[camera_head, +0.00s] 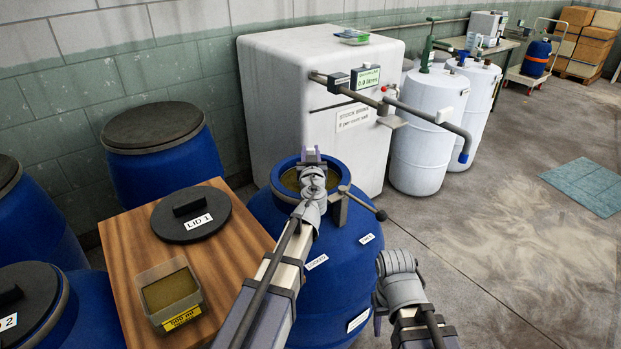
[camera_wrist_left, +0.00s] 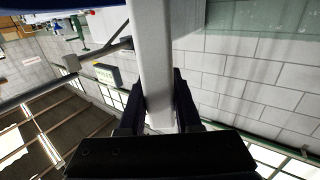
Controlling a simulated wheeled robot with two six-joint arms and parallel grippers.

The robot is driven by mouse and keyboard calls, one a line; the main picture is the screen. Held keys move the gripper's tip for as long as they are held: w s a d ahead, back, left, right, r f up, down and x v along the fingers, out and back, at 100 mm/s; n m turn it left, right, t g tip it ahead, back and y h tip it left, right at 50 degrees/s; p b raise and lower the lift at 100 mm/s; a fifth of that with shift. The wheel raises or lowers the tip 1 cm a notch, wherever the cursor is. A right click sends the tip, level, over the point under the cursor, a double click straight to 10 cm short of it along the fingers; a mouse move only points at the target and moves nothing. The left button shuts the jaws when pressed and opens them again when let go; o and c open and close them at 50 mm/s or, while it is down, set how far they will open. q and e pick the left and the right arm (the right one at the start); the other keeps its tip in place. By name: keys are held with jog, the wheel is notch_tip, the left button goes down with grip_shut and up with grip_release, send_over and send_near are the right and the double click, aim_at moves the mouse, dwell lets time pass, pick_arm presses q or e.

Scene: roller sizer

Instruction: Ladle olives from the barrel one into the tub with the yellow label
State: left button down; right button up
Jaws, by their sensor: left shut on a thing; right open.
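Barrel one (camera_head: 275,215) is a blue open barrel with olive-coloured contents near its rim. My left gripper (camera_head: 312,156) is over the barrel's mouth. It is shut on a pale straight bar, apparently the ladle's handle (camera_wrist_left: 152,60), seen between the jaws in the left wrist view. The ladle's bowl is hidden. The tub with the yellow label (camera_head: 172,290) is a clear square tub on the wooden table. It shows an olive-brown fill inside and reads 500 ml. My right gripper (camera_head: 379,316) is open, low to the right of the barrel, partly hidden by its own wrist.
Lid 1 (camera_head: 190,214) lies flat on the wooden table (camera_head: 125,250), behind the tub. A metal bracket with a dark-ended lever (camera_head: 362,203) sits at the barrel's right rim. Closed blue barrels (camera_head: 165,165) stand left.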

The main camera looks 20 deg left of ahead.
pick_arm(q)
notch_tip(320, 180, up, 9)
jog(key=p, duration=0.8)
jog(key=shift+r+p, duration=0.15)
jog(key=shift+p, duration=0.25)
pick_arm(e)
notch_tip(320, 180, up, 9)
jog(key=shift+r, duration=0.2)
